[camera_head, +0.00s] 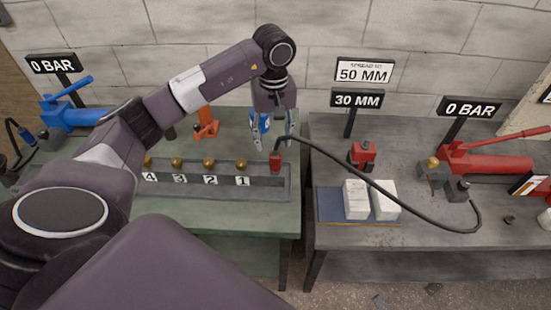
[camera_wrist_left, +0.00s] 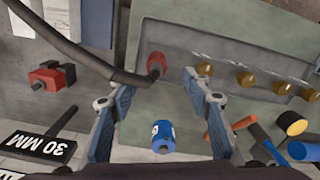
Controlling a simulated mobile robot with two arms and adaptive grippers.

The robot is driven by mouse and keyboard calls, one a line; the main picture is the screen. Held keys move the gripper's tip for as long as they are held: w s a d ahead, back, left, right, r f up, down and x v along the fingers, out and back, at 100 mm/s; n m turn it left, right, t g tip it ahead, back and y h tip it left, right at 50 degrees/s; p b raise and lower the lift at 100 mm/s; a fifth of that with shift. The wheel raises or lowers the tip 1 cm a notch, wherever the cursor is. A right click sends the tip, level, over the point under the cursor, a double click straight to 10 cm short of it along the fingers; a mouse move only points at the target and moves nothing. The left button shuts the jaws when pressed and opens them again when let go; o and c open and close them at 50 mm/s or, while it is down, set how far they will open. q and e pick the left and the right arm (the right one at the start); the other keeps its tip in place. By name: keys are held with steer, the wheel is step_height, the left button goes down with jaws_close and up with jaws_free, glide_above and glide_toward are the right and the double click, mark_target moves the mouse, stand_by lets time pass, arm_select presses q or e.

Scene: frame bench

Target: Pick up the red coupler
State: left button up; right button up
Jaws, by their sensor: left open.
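The red coupler (camera_head: 275,161) sits at the end of a black hose (camera_head: 375,187), at the right end of the grey rail (camera_head: 222,180) on the green bench. In the left wrist view the red coupler (camera_wrist_left: 156,63) lies beyond the fingertips, between their lines. My left gripper (camera_head: 272,142) points down just above and behind the coupler. My right gripper is in neither view.
Brass fittings (camera_head: 209,162) stand along the rail by number labels. A blue cylinder (camera_wrist_left: 163,137) and an orange tool (camera_head: 206,125) stand behind it. The right bench holds a red block (camera_head: 362,155), white boxes (camera_head: 356,199) and a red pump (camera_head: 490,164). The hose arches across the gap between benches.

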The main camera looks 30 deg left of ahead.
mark_target(276, 149)
arm_select(q)
steer(key=f+p, duration=0.1)
steer(key=f, duration=0.1)
steer(key=f+p, duration=0.2)
steer(key=f, duration=0.1)
steer(key=shift+w+d+f, duration=0.15)
steer(key=shift+d, duration=0.05)
steer(key=shift+f, duration=0.45)
steer(key=shift+c, duration=0.3)
jaws_close()
